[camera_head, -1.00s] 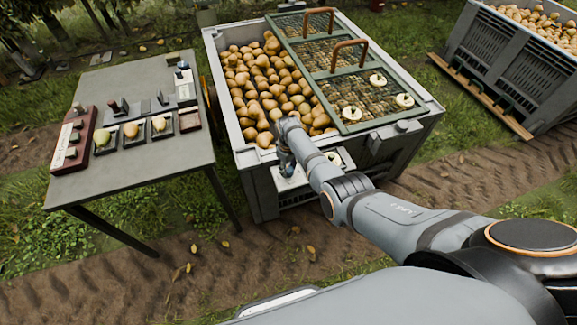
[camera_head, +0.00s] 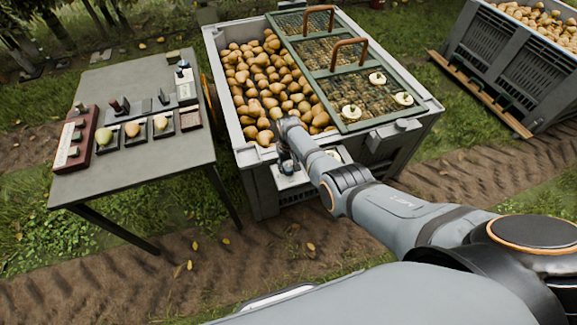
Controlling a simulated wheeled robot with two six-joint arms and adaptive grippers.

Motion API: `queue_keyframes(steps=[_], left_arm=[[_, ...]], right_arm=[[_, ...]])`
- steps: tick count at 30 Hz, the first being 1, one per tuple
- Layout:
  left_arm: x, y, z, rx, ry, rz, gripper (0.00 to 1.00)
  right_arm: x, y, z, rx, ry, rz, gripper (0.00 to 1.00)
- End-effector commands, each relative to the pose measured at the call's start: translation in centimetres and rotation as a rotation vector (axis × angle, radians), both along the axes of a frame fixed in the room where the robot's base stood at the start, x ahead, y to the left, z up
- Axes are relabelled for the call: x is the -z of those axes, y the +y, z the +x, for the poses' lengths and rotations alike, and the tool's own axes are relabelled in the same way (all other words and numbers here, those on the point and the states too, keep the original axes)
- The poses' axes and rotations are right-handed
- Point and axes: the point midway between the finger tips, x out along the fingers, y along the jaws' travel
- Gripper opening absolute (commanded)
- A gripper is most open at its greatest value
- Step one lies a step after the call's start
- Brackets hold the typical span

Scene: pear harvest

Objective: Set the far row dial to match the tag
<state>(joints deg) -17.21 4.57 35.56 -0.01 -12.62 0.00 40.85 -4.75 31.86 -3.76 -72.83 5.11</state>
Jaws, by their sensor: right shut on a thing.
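My right gripper (camera_head: 288,165) points down at a pale panel (camera_head: 291,180) on the near side of the grey bin. It is shut on a small part there, seemingly a dial, which the gripper and arm hide. I cannot tell which row it belongs to or how it is turned. A round white piece (camera_head: 333,156) shows just right of the gripper, partly behind my arm. Round white discs with small knobs (camera_head: 352,112) sit on the green-framed mesh lid (camera_head: 335,75). I cannot make out a tag's marking. My left gripper is not in view.
The grey bin (camera_head: 437,108) holds many pears. A grey table (camera_head: 150,176) on the left carries a red-brown board (camera_head: 86,140), black trays with pears, a stamp-like tool and a bottle. Another pear bin (camera_head: 500,75) stands at the far right. Leaf-strewn soil lies in front.

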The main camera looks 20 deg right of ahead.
Motion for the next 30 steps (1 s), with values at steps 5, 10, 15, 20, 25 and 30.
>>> queue_keyframes(steps=[5, 10, 15, 20, 25, 30], left_arm=[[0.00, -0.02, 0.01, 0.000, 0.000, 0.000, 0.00], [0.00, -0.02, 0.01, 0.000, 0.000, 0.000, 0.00], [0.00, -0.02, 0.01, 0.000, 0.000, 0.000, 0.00], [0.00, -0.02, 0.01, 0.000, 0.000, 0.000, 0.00], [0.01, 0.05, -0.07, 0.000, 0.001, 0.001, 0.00], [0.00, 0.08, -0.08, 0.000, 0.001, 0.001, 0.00]], right_arm=[[0.03, 0.00, -0.01, 0.005, 0.000, 0.000, 0.07], [0.02, 0.00, -0.01, 0.004, 0.000, 0.000, 0.07], [0.02, 0.01, -0.01, 0.003, 0.000, 0.000, 0.55], [0.01, 0.00, -0.01, 0.003, 0.000, 0.000, 0.62], [-0.01, 0.01, 0.00, 0.003, 0.000, 0.000, 0.62], [-0.95, 0.03, 0.14, 0.003, -0.003, 0.000, 0.62]])
